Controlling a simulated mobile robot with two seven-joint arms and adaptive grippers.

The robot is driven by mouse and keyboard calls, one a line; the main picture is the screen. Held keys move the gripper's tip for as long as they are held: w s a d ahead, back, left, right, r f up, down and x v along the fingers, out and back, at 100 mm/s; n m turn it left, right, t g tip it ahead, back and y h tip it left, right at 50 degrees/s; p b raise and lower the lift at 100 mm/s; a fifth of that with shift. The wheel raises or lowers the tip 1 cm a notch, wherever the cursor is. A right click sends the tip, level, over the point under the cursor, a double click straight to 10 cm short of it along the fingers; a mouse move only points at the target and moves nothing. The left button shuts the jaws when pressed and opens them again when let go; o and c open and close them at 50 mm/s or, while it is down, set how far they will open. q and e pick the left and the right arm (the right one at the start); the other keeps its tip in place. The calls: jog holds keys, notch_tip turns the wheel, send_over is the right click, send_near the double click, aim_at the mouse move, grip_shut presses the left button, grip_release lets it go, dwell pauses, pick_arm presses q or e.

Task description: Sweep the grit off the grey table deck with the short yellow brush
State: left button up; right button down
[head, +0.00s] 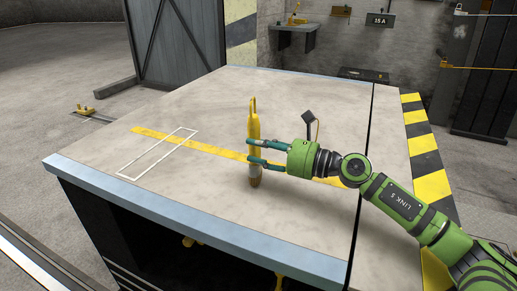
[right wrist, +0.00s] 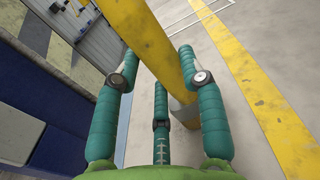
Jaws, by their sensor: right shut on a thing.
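The short yellow brush (head: 254,128) stands nearly upright over the grey table deck (head: 215,105), with a loop at its top and a brownish lower end. Whether that lower end touches the deck I cannot tell. My right gripper (head: 250,153) reaches in from the right, its teal fingers shut on the brush's body. In the right wrist view the yellow brush (right wrist: 158,35) runs between the teal fingers, its pale lower end (right wrist: 184,109) beside the right finger. I cannot make out grit on the mottled deck. My left gripper is out of view.
A yellow stripe (head: 200,147) crosses the deck, and a white outlined rectangle (head: 127,177) lies over its left part. A black-and-yellow hazard strip (head: 430,150) runs along the right side. The deck left of the brush is clear. A grey wall shelf (head: 296,28) is behind.

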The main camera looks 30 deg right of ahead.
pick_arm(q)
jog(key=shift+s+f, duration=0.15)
pick_arm(e)
jog(key=shift+a+f, duration=0.4)
jog(key=shift+f, duration=0.15)
jog(key=shift+s+a+f+p, duration=0.2)
jog(key=shift+a+f+p, duration=0.2)
jog(key=shift+a+p, duration=0.15)
jog(key=shift+s+a+r+p, duration=0.1)
jog(key=shift+s+a+p, duration=0.15)
jog(key=shift+p, duration=0.25)
jog(key=shift+s+d, duration=0.1)
jog(key=shift+s, duration=0.35)
jog(key=shift+w, duration=0.1)
pick_arm(q)
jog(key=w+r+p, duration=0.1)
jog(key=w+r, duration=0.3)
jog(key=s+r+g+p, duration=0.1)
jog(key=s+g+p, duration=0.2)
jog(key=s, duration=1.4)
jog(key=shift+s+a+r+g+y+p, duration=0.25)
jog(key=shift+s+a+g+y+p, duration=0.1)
jog(key=shift+p, duration=1)
pick_arm(e)
notch_tip(320, 180, up, 8)
jog(key=shift+w, duration=0.15)
